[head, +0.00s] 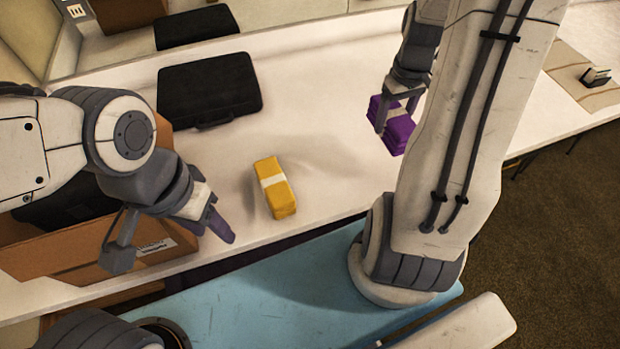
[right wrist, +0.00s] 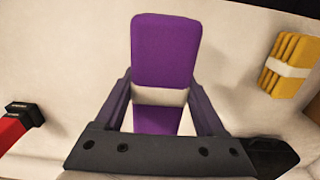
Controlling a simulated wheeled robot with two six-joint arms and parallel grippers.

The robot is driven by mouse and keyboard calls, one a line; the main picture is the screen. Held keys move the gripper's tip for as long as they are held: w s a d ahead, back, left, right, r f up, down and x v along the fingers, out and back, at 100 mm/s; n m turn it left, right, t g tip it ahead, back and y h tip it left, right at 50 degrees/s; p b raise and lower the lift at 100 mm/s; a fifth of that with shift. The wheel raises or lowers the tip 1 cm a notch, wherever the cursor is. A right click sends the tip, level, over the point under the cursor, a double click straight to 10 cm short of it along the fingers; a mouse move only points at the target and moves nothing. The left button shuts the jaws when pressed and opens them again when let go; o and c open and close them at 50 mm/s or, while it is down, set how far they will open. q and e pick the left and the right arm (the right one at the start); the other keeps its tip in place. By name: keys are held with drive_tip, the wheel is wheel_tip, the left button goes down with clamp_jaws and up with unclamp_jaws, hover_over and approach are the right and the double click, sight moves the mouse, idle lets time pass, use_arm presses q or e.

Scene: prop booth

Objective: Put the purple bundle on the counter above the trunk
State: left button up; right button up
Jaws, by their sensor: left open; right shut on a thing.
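The purple bundle (head: 402,136) with a pale band is at the right part of the white counter (head: 330,130). My right gripper (head: 397,115) is shut on it, with a finger on either side. In the right wrist view the bundle (right wrist: 165,50) sits between the fingers (right wrist: 160,98). I cannot tell whether it touches the counter. My left gripper (head: 170,248) is open and empty, in front of the cardboard box at the left. A light blue flat surface (head: 250,300) lies below the counter's front edge; I cannot tell whether it is the trunk.
A yellow bundle (head: 273,187) with a pale band lies mid-counter. A black case (head: 208,88) lies behind it. The open cardboard box (head: 75,250) is at the left. A small holder (head: 595,76) stands on a mat at far right. A red-and-black thing (right wrist: 20,125) shows in the wrist view.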

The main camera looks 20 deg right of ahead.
drive_tip(key=shift+s+d+f+b, duration=0.3)
drive_tip(key=shift+s+d+b, duration=0.15)
drive_tip(key=shift+s+d, duration=0.3)
drive_tip(key=w+a+f, duration=0.2)
drive_tip(key=a, duration=0.1)
drive_tip(key=w+a+f, duration=0.2)
drive_tip(key=a, duration=0.1)
drive_tip(key=w+a+f, duration=0.2)
drive_tip(key=shift+w+a+f+p, duration=0.3)
drive_tip(key=shift+w+a+p, duration=0.05)
drive_tip(key=shift+w+a, duration=0.05)
drive_tip(key=shift+w+a+f, duration=0.1)
drive_tip(key=shift+f, duration=0.1)
wheel_tip(320, 180, down, 4)
drive_tip(key=shift+r, duration=0.1)
use_arm(q)
drive_tip(key=shift+f, duration=0.6)
